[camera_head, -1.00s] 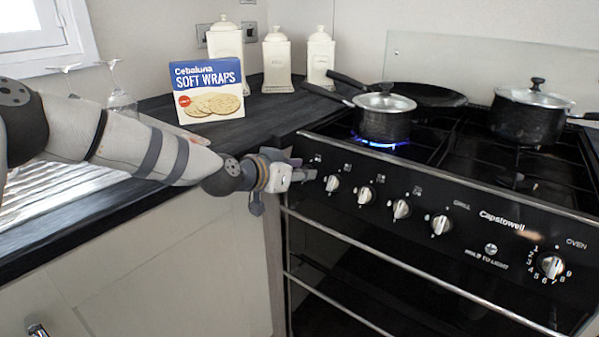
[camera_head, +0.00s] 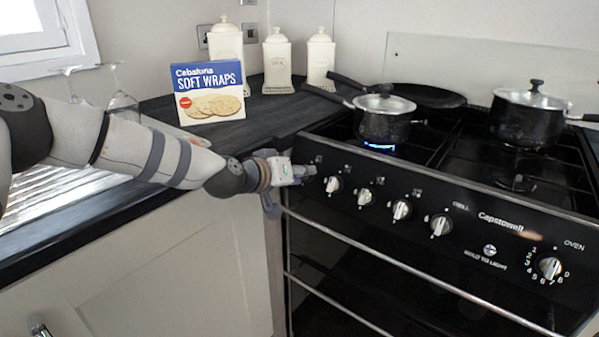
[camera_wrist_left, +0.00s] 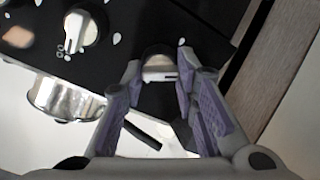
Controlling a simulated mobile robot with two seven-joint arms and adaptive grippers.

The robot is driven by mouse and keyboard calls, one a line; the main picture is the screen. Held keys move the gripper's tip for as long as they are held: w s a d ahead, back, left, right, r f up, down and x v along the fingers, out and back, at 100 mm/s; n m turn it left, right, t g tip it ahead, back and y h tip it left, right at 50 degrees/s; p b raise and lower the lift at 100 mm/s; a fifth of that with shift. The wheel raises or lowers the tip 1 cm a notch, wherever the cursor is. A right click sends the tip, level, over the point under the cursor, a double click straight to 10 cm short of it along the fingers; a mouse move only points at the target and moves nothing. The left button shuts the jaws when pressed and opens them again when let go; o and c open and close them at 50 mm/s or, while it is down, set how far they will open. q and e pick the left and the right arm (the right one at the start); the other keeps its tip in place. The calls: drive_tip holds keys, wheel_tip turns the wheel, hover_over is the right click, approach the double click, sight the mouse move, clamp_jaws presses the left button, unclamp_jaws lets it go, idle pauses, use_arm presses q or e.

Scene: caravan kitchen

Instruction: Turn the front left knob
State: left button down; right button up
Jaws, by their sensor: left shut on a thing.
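The black stove front (camera_head: 470,225) carries a row of silver knobs. My left gripper (camera_head: 306,172) is at the left end of this row and hides the leftmost knob in the head view. In the left wrist view, the silver knob (camera_wrist_left: 158,64) sits between the fingertips of my left gripper (camera_wrist_left: 160,76), which is shut on it. The neighbouring knob (camera_head: 333,185) is free and also shows in the left wrist view (camera_wrist_left: 83,30). A small blue flame (camera_head: 379,147) burns under the front left saucepan (camera_head: 384,122). My right gripper is not in view.
A dark frying pan (camera_head: 425,95) and a lidded pot (camera_head: 529,117) stand on the hob. A rail (camera_head: 350,240) runs below the knobs. A soft wraps box (camera_head: 209,92), glasses (camera_head: 121,95) and cream canisters (camera_head: 277,62) stand on the counter left of the stove.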

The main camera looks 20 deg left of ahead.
use_arm(q)
drive_tip(key=shift+f+n, duration=0.2)
drive_tip(key=shift+n, duration=4.1)
drive_tip(key=shift+s+n+y, duration=0.1)
drive_tip(key=shift+n+y, duration=0.2)
drive_tip(key=c, duration=1.3)
unclamp_jaws()
drive_tip(key=shift+r, duration=0.1)
